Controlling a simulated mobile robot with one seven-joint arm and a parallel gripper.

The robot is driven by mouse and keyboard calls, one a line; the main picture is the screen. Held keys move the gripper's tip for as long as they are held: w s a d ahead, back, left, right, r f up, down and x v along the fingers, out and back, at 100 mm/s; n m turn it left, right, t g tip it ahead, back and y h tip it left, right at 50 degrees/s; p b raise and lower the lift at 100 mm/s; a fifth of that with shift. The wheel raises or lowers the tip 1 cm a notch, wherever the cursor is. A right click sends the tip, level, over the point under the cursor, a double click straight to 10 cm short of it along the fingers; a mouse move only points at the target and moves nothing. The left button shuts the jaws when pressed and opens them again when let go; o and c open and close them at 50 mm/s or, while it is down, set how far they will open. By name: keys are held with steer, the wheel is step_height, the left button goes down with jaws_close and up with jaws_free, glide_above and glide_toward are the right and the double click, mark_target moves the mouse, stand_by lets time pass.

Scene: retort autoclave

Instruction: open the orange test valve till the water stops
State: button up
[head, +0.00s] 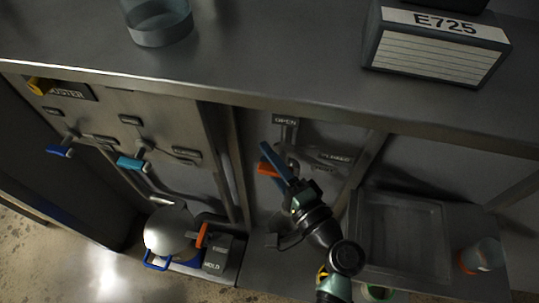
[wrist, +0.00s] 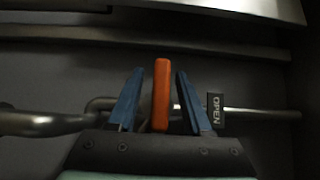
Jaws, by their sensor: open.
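The orange test valve handle (wrist: 161,95) stands upright between the two blue fingers of my gripper (wrist: 158,90) in the wrist view. The fingers are open, with a visible gap on each side of the handle. An OPEN label (wrist: 215,108) is to the right of the handle, by a horizontal pipe (wrist: 255,114). In the head view my gripper (head: 279,162) reaches the orange handle (head: 267,169) below the counter, and partly hides it. OPEN (head: 285,120) and CLOSED (head: 335,158) plates are on the panel there. I cannot see any water flowing.
A steel counter (head: 270,50) overhangs the panel. Blue (head: 60,150) and teal (head: 132,162) valve handles are at left. A rounded pot (head: 168,232) and a HOLD-marked block (head: 214,258) stand below. A tray (head: 402,196) and a cup (head: 482,256) are at right.

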steer(key=shift+w, duration=0.1)
jaws_close()
stand_by(0.6)
steer(key=shift+d+f+n+g+h+p, duration=0.35)
steer(key=shift+n+g+h+p, duration=0.9)
steer(key=shift+h+p, duration=1.05)
steer(key=shift+d+f+n+g+h+p, duration=0.35)
steer(key=shift+n+g+h+p, duration=0.45)
steer(key=shift+n+h+p, duration=1.5)
steer(key=shift+d+f+n+g+h+p, duration=0.3)
steer(key=shift+n+g+h+p, duration=0.7)
steer(key=shift+p, duration=2.25)
steer(key=shift+s+h, duration=0.2)
steer(key=shift+h, duration=0.1)
